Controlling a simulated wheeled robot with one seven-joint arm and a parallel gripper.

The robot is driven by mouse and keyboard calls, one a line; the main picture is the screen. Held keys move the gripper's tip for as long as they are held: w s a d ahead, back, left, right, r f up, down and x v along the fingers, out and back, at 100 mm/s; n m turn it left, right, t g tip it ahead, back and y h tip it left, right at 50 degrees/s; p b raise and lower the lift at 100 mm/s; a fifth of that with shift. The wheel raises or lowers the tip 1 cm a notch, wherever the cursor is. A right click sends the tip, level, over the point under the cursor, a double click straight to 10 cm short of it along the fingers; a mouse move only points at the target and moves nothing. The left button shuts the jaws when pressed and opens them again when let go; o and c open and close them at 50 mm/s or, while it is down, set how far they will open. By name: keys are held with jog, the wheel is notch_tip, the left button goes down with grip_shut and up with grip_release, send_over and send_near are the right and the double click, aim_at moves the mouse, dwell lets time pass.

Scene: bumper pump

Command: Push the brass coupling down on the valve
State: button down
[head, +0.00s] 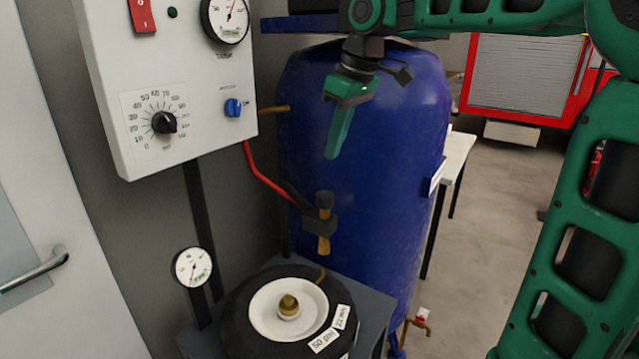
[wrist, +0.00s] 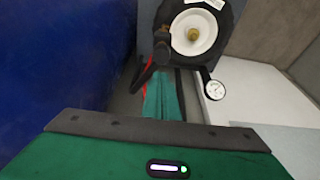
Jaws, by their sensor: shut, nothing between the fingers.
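The brass coupling (head: 323,243) shows below a dark block at the end of the hose. It appears upright, above and behind the black round bumper (head: 245,297). The brass valve (head: 288,305) stands in the middle of the bumper's white hub; it also shows in the wrist view (wrist: 193,34). My gripper (head: 332,155) is shut and empty, pointing down above the coupling and apart from it in the head view. In the wrist view my gripper (wrist: 165,85) points towards the dark coupling top (wrist: 163,47). The coupling's brass part is hidden there.
A white control panel (head: 185,65) with a dial, red switch and blue knob hangs at the left. A big blue tank (head: 400,180) stands close behind my gripper. A red hose (head: 262,168) runs from the panel. A round gauge (head: 193,267) stands left of the bumper.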

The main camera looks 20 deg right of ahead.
aim_at(324, 194)
jog(key=x, duration=0.6)
jog(key=s+x, duration=0.1)
jog(key=x, duration=0.2)
jog(key=shift+d+f, duration=0.1)
jog(key=shift+d, duration=0.15)
jog(key=shift+d, duration=0.1)
